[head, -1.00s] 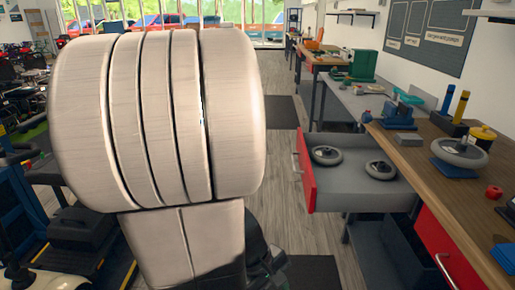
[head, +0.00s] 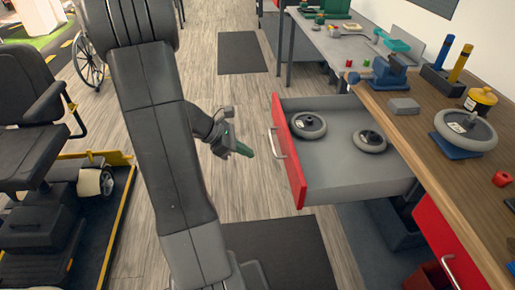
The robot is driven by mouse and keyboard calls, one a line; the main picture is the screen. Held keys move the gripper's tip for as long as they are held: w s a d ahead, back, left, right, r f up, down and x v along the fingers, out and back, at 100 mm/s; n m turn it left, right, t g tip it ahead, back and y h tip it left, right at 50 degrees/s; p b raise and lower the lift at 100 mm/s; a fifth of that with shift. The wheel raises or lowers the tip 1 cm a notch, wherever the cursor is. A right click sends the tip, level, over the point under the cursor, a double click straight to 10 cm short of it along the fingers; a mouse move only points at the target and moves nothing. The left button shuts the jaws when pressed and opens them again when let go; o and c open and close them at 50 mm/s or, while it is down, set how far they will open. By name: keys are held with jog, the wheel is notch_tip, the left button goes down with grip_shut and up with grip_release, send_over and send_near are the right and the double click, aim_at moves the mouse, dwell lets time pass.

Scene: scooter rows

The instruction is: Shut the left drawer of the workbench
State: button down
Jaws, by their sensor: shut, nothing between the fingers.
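The left drawer (head: 335,183) of the workbench (head: 440,142) stands pulled well out, its red front (head: 287,152) with a metal handle facing left. Two grey wheels (head: 308,125) and (head: 369,141) lie in it. The fingers are shut and empty. A second red drawer front (head: 447,245) sits nearer, flush under the bench top.
A black mobility scooter (head: 35,130) and a wheelchair (head: 88,62) stand at the left. Bare wooden floor lies between, with dark mats.

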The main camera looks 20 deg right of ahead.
aim_at(288, 166)
jog(key=shift+s+d+r+b+x, duration=0.15)
jog(key=shift+d+r+x, duration=0.15)
jog(key=shift+x, duration=1.65)
jog(key=shift+s+d+r+b+x, duration=0.1)
jog(key=shift+d+r+b+x, duration=0.2)
jog(key=shift+x, duration=1.7)
jog(key=shift+s+d+r+b+x, duration=0.1)
jog(key=shift+d+r+x, duration=0.2)
jog(key=shift+x, duration=1.65)
jog(key=shift+r, duration=0.1)
jog(key=s+d, duration=0.2)
jog(key=d, duration=0.9)
jog(key=s+d+b, duration=0.1)
jog(key=s+d, duration=0.2)
jog(key=d, duration=0.8)
jog(key=s+d+b, duration=0.1)
jog(key=s+d, duration=0.2)
jog(key=d, duration=0.8)
jog(key=shift+d, duration=0.3)
jog(key=shift+r, duration=0.15)
jog(key=shift+d+r, duration=0.1)
jog(key=shift+d, duration=0.05)
